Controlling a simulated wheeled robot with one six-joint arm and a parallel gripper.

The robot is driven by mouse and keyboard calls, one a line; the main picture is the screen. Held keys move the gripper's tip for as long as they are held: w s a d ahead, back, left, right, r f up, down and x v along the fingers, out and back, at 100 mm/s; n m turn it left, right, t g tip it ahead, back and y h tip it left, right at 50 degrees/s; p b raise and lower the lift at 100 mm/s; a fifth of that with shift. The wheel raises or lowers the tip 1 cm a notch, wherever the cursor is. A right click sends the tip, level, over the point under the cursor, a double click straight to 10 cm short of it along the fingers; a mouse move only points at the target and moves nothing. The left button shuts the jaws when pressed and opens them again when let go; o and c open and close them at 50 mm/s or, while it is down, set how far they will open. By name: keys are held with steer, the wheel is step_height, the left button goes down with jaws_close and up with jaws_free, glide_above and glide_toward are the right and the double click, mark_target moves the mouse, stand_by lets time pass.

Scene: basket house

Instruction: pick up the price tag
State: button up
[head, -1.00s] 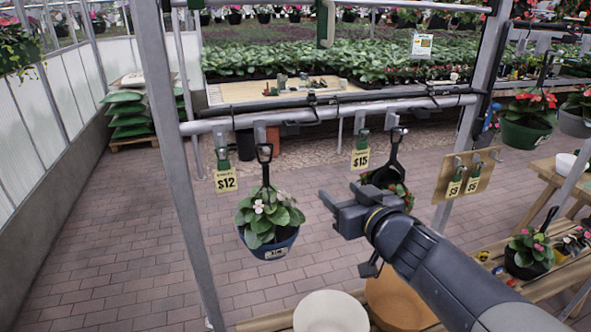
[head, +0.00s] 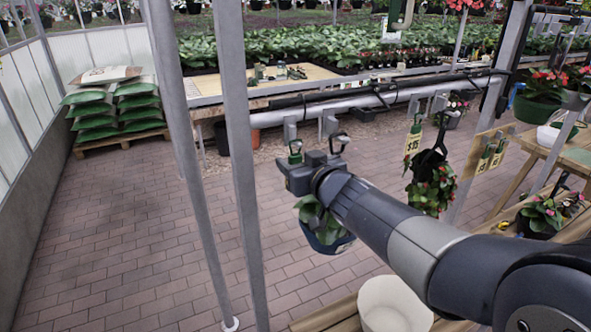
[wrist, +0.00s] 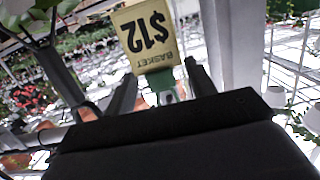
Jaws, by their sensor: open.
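The $12 price tag (wrist: 145,38) is yellow with black print and appears upside down in the wrist view. Its green clip (wrist: 165,92) is between the two fingers of my gripper (wrist: 161,82). The fingers are apart, one on each side of the clip, and I cannot tell whether either touches it. In the head view my gripper (head: 288,170) is at the hanging rail, over the left hanging basket (head: 325,235). There it hides the tag's yellow card; a bit of green clip (head: 295,148) shows above it.
A grey rail (head: 370,105) runs above my gripper, with an upright post (head: 240,170) close on its left. A $15 tag (head: 412,143) and another hanging plant (head: 431,185) are to the right. Open brick floor (head: 120,220) lies left.

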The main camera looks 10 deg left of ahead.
steer(key=shift+w+a, duration=0.4)
steer(key=shift+w, duration=0.05)
steer(key=shift+c, duration=0.3)
steer(key=c, duration=0.4)
steer(key=shift+o, duration=0.2)
steer(key=shift+r, duration=0.1)
steer(key=shift+r, duration=0.3)
steer(key=f+p+v, duration=0.2)
steer(key=v, duration=1.6)
steer(key=shift+p, duration=0.3)
